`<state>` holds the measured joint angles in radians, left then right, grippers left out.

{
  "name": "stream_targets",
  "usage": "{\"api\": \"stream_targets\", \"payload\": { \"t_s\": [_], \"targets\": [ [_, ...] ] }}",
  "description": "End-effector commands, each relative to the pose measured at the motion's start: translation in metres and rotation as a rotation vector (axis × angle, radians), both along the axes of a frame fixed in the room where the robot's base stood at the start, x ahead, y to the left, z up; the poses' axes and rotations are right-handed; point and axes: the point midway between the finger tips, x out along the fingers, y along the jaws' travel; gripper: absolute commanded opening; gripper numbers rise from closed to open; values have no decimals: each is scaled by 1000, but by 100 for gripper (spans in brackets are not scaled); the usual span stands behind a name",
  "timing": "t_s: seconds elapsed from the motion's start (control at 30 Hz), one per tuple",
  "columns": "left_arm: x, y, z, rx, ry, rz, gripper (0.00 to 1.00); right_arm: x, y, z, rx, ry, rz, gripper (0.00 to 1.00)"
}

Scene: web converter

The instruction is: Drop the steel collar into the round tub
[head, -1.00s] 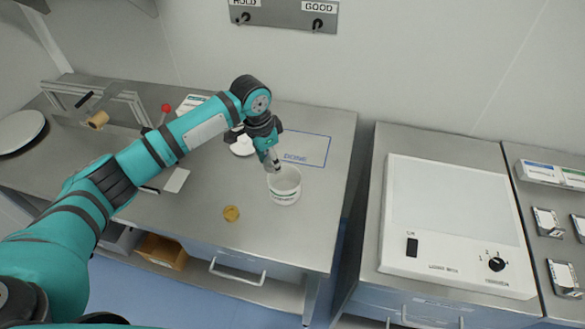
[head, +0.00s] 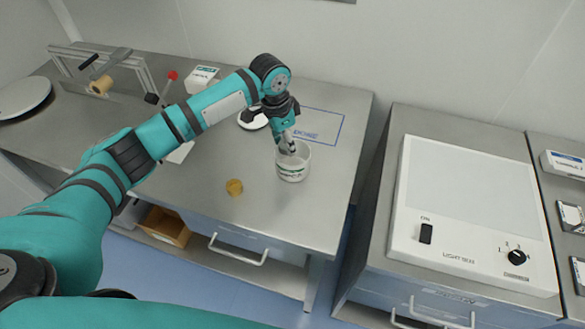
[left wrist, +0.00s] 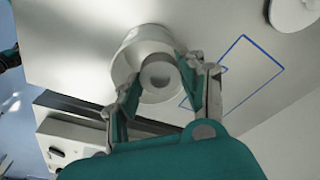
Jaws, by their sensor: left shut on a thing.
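In the left wrist view my left gripper (left wrist: 160,78) is shut on a small grey round piece, the steel collar (left wrist: 158,74). The tub (left wrist: 128,62) shows around and behind the collar in that view. I cannot tell how deep the collar sits in it. The collar is not clearly visible in the head view. My right gripper is not in view.
A white round dish (head: 253,120) is behind my gripper, near a blue-outlined rectangle (head: 338,132). A metal frame (head: 120,65) stands at the back left. A light box (head: 463,190) is on the right bench.

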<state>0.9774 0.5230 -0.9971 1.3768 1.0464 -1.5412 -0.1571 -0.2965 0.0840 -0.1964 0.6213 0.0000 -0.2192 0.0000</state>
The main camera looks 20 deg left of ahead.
Motion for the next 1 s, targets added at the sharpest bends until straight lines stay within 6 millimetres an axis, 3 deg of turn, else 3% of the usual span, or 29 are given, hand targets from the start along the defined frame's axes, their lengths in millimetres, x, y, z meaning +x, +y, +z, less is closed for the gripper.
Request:
{"api": "stream_targets", "payload": {
  "t_s": [0.23,0.27,0.47,0.77,1.0],
  "targets": [
    [0,0,1,-1,-2,0,0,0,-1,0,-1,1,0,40],
    [0,0,1,-1,-2,0,43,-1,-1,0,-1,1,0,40],
    [0,0,1,-1,-1,0,67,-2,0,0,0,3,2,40],
    [0,0,2,0,0,1,67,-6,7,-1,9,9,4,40],
    [-3,4,38,-1,-5,0,67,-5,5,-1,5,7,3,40]
  ]
}}
